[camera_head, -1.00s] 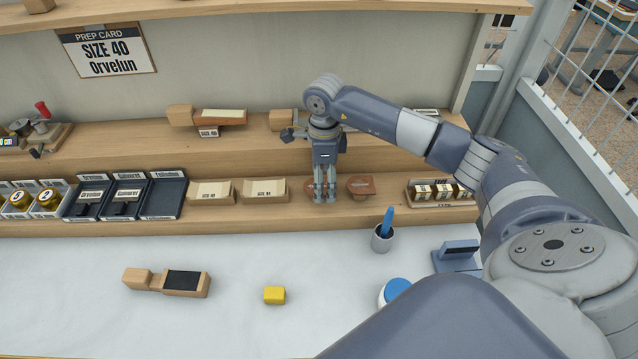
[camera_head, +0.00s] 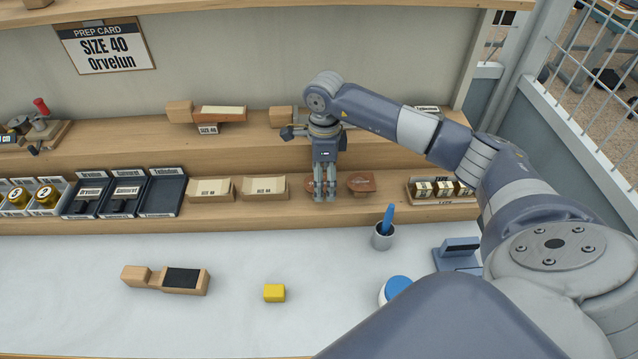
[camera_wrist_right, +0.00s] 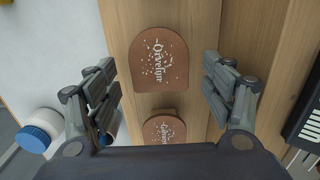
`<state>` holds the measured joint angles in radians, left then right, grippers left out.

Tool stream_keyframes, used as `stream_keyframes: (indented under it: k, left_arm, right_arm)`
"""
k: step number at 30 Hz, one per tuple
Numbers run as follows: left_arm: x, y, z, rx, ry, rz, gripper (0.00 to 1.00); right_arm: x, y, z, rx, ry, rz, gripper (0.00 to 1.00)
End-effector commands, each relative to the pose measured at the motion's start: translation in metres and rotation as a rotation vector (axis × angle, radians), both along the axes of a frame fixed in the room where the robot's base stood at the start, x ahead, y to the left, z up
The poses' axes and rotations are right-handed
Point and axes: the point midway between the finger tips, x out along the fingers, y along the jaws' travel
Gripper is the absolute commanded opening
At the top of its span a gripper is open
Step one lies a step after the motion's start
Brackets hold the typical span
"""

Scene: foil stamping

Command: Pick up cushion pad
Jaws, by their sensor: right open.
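A brown, round-topped pad printed "Orvelun" (camera_wrist_right: 158,58), which fits the cushion pad, lies on the lower wooden shelf. In the head view it is mostly hidden behind my right gripper (camera_head: 325,197). A second brown pad (camera_head: 361,183) sits just right of it and also shows in the right wrist view (camera_wrist_right: 163,129), with different lettering. My right gripper points down over the shelf, open and empty. In the right wrist view its fingers (camera_wrist_right: 165,84) stand apart on either side of the Orvelun pad, with no clear contact. My left gripper is not in view.
Cream size-labelled blocks (camera_head: 264,188) stand left of the gripper and a type box (camera_head: 440,189) stands right. The upper shelf (camera_head: 250,146) rises behind. A brush cup (camera_head: 382,237), yellow block (camera_head: 274,292) and wooden handled tool (camera_head: 167,279) stand on the white worktop.

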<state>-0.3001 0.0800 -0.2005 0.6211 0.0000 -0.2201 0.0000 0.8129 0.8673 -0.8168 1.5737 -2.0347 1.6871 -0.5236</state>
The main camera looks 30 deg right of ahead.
Motion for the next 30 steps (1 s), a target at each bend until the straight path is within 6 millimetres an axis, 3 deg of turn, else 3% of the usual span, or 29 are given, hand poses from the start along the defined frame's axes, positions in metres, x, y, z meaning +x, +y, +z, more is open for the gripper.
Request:
stream_keyframes:
  k: [1, 7, 24, 30]
  left_arm:
    - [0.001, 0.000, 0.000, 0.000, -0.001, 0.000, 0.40]
    - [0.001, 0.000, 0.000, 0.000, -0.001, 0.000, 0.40]
    - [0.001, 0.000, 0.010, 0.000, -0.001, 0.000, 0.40]
    - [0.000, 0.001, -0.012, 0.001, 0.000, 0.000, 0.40]
  right_arm:
    - [0.000, 0.000, 0.000, 0.000, 0.000, 0.000, 0.70]
    - [0.000, 0.000, 0.000, 0.000, 0.000, 0.000, 0.41]
    - [0.000, 0.000, 0.008, 0.001, 0.001, 0.000, 0.41]
    - [0.002, -0.001, 0.030, 0.000, -0.006, 0.000, 0.41]
